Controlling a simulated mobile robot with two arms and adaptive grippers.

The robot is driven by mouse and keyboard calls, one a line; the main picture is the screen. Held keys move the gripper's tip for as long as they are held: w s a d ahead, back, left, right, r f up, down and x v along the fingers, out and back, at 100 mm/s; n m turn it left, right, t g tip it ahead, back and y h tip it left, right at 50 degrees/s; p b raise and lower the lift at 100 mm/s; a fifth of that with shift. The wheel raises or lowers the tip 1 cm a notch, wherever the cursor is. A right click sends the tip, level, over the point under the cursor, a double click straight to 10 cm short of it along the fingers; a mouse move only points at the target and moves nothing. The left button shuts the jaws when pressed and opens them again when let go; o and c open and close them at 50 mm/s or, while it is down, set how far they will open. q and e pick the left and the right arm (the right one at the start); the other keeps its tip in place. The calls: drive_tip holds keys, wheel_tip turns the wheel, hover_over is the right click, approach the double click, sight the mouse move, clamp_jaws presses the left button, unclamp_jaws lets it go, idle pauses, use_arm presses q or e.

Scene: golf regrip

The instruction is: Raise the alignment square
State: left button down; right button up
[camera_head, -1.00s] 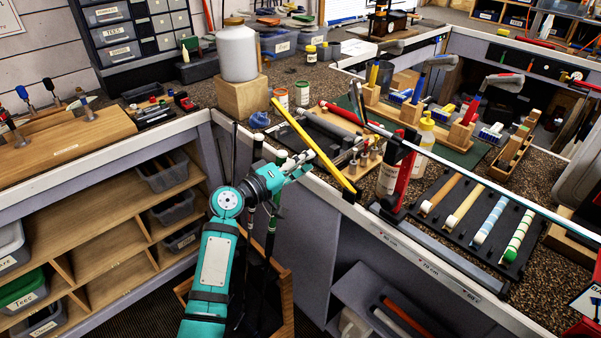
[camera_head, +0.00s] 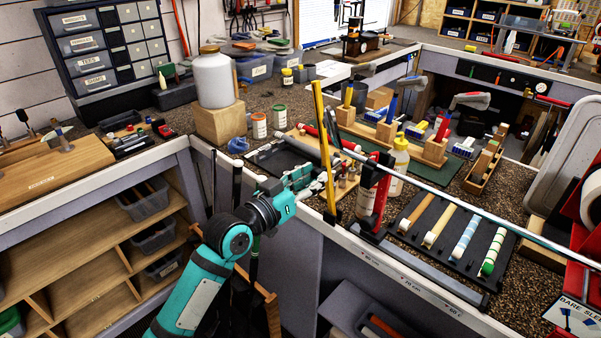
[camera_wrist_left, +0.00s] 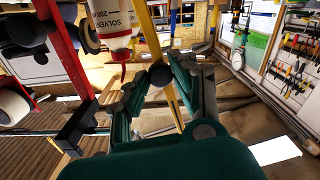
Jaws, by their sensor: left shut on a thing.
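The alignment square is a long yellow bar (camera_head: 322,130) standing nearly upright at the bench's front edge, leaning slightly left at its top. Its lower end is at a dark piece by the edge. My left gripper (camera_head: 318,181) is shut on it at its lower part, from the left. In the left wrist view the yellow bar (camera_wrist_left: 150,38) runs down between my fingers (camera_wrist_left: 160,92), past a round black knob. The exact contact is partly hidden. My right gripper is in neither view.
A red vise (camera_head: 374,190) stands just right of the bar, with a long shaft (camera_head: 450,200) running through it to the right. A solvent bottle (camera_head: 399,160) stands behind it. A black tray (camera_head: 408,211) of several grips lies right. Open shelves are at lower left.

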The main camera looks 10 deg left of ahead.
use_arm(q)
drive_tip(key=shift+s+d+r+m+p, duration=0.1)
drive_tip(key=shift+s+d+m+p, duration=0.25)
drive_tip(key=shift+d+m, duration=0.3)
drive_tip(key=shift+s+d+m+p, duration=0.15)
drive_tip(key=shift+s+d+m, duration=0.3)
drive_tip(key=shift+d+m, duration=0.15)
drive_tip(key=c, duration=1)
unclamp_jaws()
drive_tip(key=shift+c, duration=0.2)
drive_tip(key=v, duration=1.2)
